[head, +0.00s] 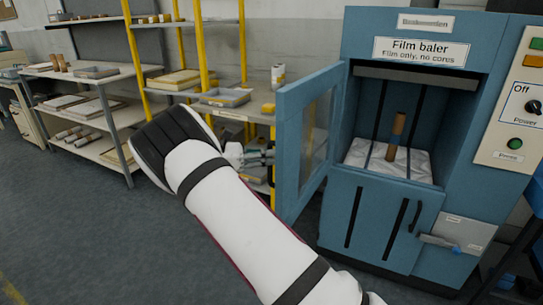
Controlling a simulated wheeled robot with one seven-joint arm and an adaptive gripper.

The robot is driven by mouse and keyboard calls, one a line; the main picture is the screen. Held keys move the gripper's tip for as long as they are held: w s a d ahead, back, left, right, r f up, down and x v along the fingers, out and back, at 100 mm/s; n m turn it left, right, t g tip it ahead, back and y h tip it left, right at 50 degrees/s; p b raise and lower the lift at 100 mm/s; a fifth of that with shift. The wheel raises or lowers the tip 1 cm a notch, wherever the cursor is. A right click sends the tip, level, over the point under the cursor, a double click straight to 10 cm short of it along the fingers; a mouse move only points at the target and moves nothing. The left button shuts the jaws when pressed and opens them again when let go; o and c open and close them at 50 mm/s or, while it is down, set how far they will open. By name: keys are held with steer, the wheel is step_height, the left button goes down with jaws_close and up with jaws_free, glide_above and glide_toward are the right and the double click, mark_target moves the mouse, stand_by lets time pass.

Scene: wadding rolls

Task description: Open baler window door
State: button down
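The blue film baler (357,118) stands at the right. Its window door (289,160), a blue frame around a clear pane, is swung wide open to the left of the chamber. My gripper (268,157) is at the left of the door, close to its outer edge. I cannot tell whether it touches the door. The gripper is small and partly hidden by my white arm, so its opening is unclear. Inside the open chamber a brown core (396,136) stands upright on white crumpled film (364,152).
A control panel (519,110) with a power knob and a green button is at the baler's right. A yellow-posted shelf (227,110) with trays stands behind my gripper. A workbench (124,118) is at the left. The grey floor at the lower left is clear.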

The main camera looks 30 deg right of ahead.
steer(key=c, duration=1.6)
jaws_free()
steer(key=shift+s+a+f, duration=0.1)
steer(key=shift+a, duration=0.35)
steer(key=shift+d, duration=0.15)
steer(key=v, duration=1.2)
